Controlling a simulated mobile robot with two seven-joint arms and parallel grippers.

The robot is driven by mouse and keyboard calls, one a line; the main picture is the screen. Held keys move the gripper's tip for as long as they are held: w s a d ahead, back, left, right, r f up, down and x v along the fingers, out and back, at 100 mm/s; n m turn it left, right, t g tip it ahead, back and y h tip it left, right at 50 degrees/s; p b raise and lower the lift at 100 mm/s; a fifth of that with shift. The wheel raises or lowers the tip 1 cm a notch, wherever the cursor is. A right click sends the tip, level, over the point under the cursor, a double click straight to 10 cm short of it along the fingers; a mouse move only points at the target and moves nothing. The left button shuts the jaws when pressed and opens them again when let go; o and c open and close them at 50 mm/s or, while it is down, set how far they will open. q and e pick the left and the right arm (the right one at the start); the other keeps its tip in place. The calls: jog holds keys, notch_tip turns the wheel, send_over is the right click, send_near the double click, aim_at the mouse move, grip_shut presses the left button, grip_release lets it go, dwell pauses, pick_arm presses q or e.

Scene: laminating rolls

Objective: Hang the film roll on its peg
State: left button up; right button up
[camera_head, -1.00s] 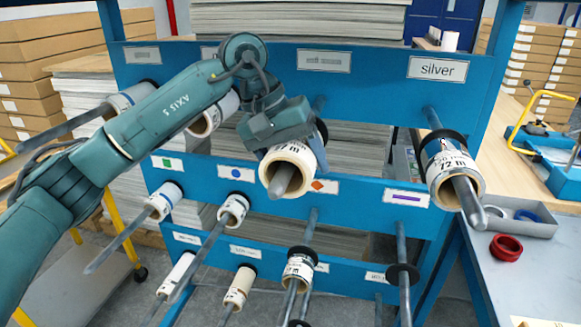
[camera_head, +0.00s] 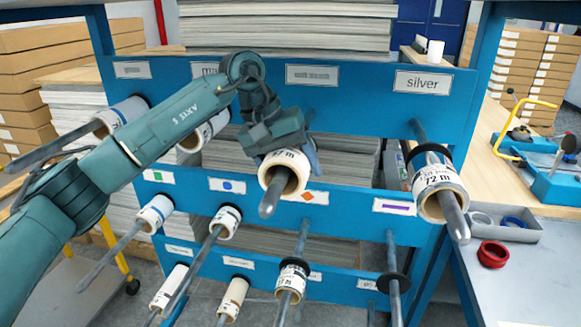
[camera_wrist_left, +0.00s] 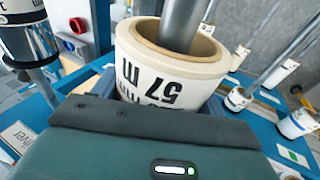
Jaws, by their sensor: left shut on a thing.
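My left gripper (camera_head: 288,148) is shut on a white film roll (camera_head: 284,160) at the third peg of the rack's top row. The grey peg (camera_head: 269,203) passes through the roll's core, and its bare end sticks out in front. In the left wrist view the roll (camera_wrist_left: 160,82) carries "57 m" lettering, and the peg (camera_wrist_left: 184,22) runs through its tan core. The roll's back end and the peg behind it are hidden by my gripper in the head view. My right gripper is not in view.
The blue rack (camera_head: 360,95) has rows of pegs below. A "72 m" roll (camera_head: 435,180) hangs on the neighbouring peg under "silver"; other rolls (camera_head: 205,130) hang left. A side bench (camera_head: 520,265) at right holds a red ring (camera_head: 493,254) and a grey tray (camera_head: 515,232).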

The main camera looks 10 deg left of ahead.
pick_arm(q)
jog(key=o, duration=1.2)
jog(key=shift+o, duration=0.2)
